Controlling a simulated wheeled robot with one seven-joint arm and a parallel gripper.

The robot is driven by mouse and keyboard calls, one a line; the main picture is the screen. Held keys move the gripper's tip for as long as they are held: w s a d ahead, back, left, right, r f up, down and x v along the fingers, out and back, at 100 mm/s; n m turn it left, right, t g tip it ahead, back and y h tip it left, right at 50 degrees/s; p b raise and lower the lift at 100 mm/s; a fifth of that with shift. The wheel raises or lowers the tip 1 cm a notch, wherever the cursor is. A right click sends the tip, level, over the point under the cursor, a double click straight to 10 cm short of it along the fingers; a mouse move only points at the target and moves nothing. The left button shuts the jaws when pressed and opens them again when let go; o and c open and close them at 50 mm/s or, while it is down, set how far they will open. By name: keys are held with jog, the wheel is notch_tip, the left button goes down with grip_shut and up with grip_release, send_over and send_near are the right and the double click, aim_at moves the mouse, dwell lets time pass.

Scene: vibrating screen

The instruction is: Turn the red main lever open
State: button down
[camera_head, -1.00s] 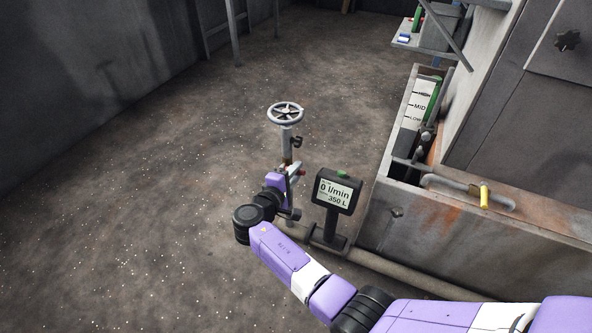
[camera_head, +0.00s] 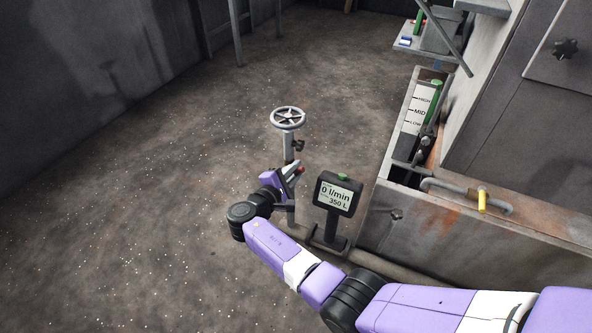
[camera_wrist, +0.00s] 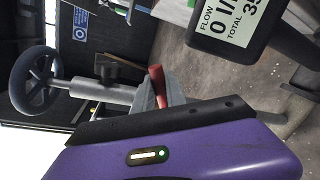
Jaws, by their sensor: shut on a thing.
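The red main lever (camera_wrist: 156,80) shows as a short red handle at the jaws of my gripper (camera_wrist: 163,92) in the wrist view. My gripper is shut on it, and the fingers hide part of it. The handwheel also shows at the left in the wrist view (camera_wrist: 36,80). The valve body behind the gripper is mostly hidden.
A flow meter (camera_head: 338,193) reading 0 l/min and 350 L stands close to the right of the gripper. The floor at left is free.

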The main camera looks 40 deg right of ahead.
jog(key=shift+a, duration=0.1)
jog(key=c, duration=1.4)
grip_release()
jog(key=shift+o, duration=0.2)
jog(key=p+v, duration=0.2)
jog(key=v, duration=0.5)
jog(key=shift+a, duration=0.35)
jog(key=shift+s, duration=0.15)
